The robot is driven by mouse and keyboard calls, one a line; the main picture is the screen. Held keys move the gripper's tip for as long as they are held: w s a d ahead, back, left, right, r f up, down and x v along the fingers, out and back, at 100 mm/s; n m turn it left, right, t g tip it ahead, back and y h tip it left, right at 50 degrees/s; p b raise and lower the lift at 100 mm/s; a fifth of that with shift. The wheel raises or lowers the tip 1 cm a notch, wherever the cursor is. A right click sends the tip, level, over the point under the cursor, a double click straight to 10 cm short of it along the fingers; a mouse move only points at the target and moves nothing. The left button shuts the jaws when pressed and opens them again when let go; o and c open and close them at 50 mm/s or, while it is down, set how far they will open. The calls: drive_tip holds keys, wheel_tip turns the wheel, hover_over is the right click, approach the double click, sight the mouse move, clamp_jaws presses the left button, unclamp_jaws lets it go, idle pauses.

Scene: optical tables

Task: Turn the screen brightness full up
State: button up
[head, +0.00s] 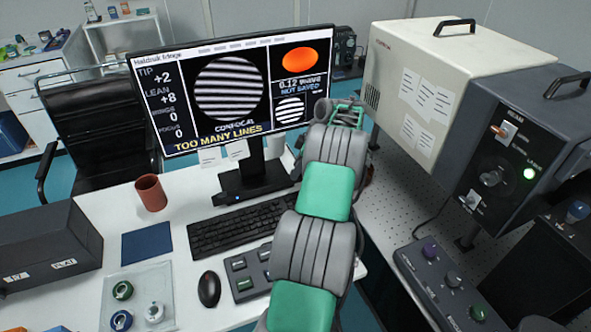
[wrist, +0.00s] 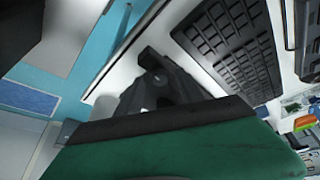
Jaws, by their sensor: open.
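The screen (head: 232,90) stands lit on the white desk. It shows striped fringe patterns, an orange disc and the yellow words "TOO MANY LINES". Its dark stand (head: 255,175) has a small blue light at the foot. I cannot make out a marked brightness control on it. My grey and green arm reaches up past the right side of the keyboard, and its far end is beside the screen's lower right corner. My gripper (wrist: 160,88) shows dark in the wrist view, open, with nothing visible held. Its fingertips are hard to make out in the head view.
The keyboard (head: 240,225), mouse (head: 209,289), button pad (head: 250,272) and brown cup (head: 150,193) are on the desk. At right are a knob box (head: 445,285) and a dark beam unit (head: 515,150) with a lit green lamp.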

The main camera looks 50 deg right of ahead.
drive_tip(key=shift+w+a+f, duration=0.1)
drive_tip(key=shift+w+f, duration=0.05)
drive_tip(key=shift+f, duration=0.1)
drive_tip(key=shift+c, duration=0.3)
clamp_jaws()
